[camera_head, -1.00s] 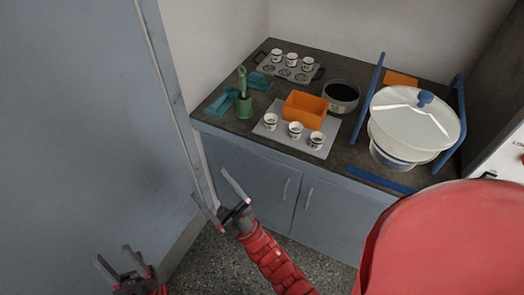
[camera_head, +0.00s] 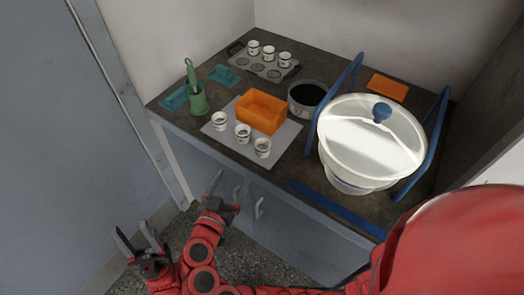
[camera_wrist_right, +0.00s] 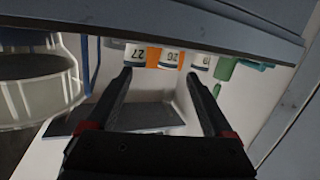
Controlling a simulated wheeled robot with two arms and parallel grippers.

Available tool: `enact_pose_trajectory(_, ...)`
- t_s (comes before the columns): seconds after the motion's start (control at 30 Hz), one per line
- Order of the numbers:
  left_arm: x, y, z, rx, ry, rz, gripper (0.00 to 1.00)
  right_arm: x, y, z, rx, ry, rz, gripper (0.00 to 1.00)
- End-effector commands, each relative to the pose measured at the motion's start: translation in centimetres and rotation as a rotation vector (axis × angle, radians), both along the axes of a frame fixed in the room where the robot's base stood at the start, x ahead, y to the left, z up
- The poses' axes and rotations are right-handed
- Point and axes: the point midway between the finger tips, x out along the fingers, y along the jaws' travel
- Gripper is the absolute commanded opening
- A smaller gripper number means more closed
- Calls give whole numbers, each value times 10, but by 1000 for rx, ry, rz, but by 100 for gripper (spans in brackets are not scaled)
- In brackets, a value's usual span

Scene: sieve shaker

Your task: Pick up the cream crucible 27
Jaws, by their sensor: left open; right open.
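Crucible 27 (camera_head: 263,148) is a small cream cup with a dark band. It stands at the right end of the front row on the pale grey board (camera_head: 290,130). In the right wrist view crucible 27 (camera_wrist_right: 135,53) shows its number at upper left, beyond the left fingertip. Two like crucibles stand beside it, a middle one (camera_head: 243,134) and a left one (camera_head: 219,121). My right gripper (camera_head: 229,181) is open and empty, in front of the counter and below its top. It also shows in the right wrist view (camera_wrist_right: 158,78). My left gripper (camera_head: 136,238) is open and empty at lower left.
An orange box (camera_head: 261,112) stands behind the crucibles. A white lidded vessel (camera_head: 370,150) between blue handles is at right. A dark bowl (camera_head: 306,97), a green holder (camera_head: 198,103) and a rack (camera_head: 244,62) with three cups share the counter. The counter's front edge lies before my right gripper.

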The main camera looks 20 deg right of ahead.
Motion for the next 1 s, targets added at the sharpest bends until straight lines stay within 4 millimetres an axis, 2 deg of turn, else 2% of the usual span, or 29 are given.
enact_pose_trajectory(0.1,0,0,-1,0,0,0,50,-19,-11,5,53,-28,-90,86)
enact_pose_trajectory(0.23,0,0,0,0,0,0,50,-18,-24,6,71,-41,-128,86)
enact_pose_trajectory(0.63,0,0,20,0,0,0,50,49,-83,-5,68,-35,-130,86)
enact_pose_trajectory(0.87,0,0,25,0,0,0,50,66,-95,-10,70,-37,-123,86)
enact_pose_trajectory(1.0,0,0,36,0,0,0,50,77,-108,-6,69,-37,-129,86)
